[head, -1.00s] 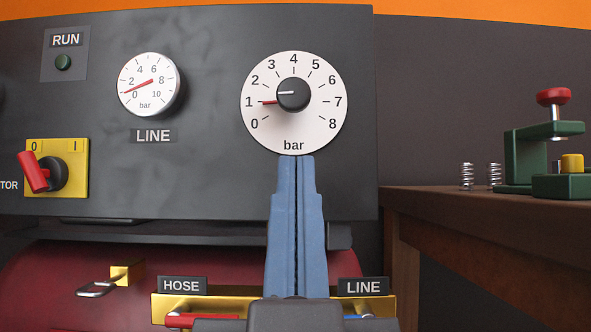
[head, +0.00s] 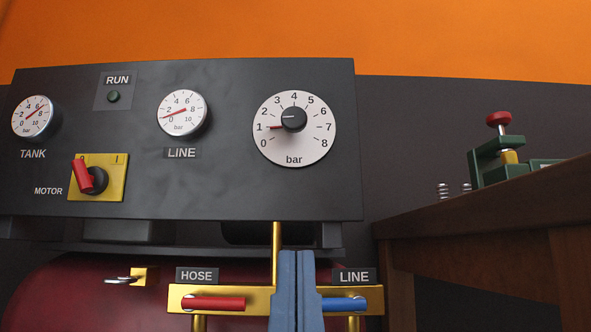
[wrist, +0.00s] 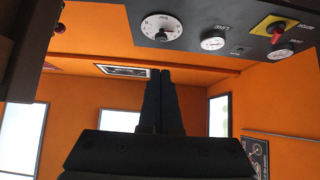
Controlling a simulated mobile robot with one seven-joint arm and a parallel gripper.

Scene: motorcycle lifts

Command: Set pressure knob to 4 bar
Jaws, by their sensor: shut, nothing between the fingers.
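The pressure knob (head: 294,119) is black and round, on a white dial (head: 294,153) marked 0 to 8 bar. Its red pointer stands at about 1. The dial also shows in the wrist view (wrist: 161,38), top centre, upside down. My gripper (head: 297,253) has blue fingers pressed together, with nothing between them. It is below the dial and apart from it, in front of the valve area. In the wrist view my gripper (wrist: 160,72) shows dark and shut, with its tips apart from the dial. The LINE gauge (head: 182,113) needle is low on its scale.
The red HOSE lever (head: 213,303) and blue LINE lever (head: 345,304) flank my fingers. The motor switch (head: 83,176) and TANK gauge (head: 33,117) are at left. A wooden bench (head: 490,215) with a green clamp (head: 497,160) stands at right.

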